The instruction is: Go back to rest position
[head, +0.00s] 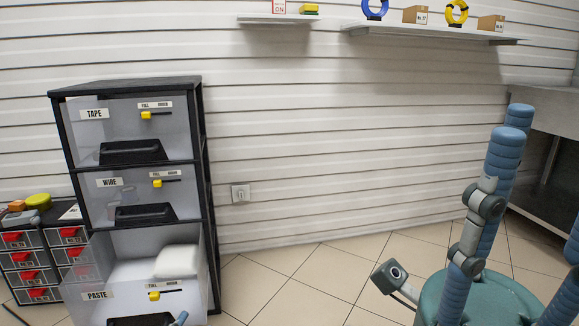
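Neither of my grippers can be made out in the head view. A small blue-grey piece (181,318) shows at the bottom edge by the handle of the PASTE drawer (97,297); I cannot tell what it is. The PASTE drawer is pulled out, and a white block or bag (178,261) lies in it. The TAPE drawer (125,128) and the WIRE drawer (125,193) above it are shut.
Thick blue ribbed hoses (502,165) with a grey fitting (468,240) rise by a round teal body (487,295) at right. A small red-fronted drawer unit (30,262) stands left. A metal bench (550,145) is far right. Tiled floor (300,285) between is clear.

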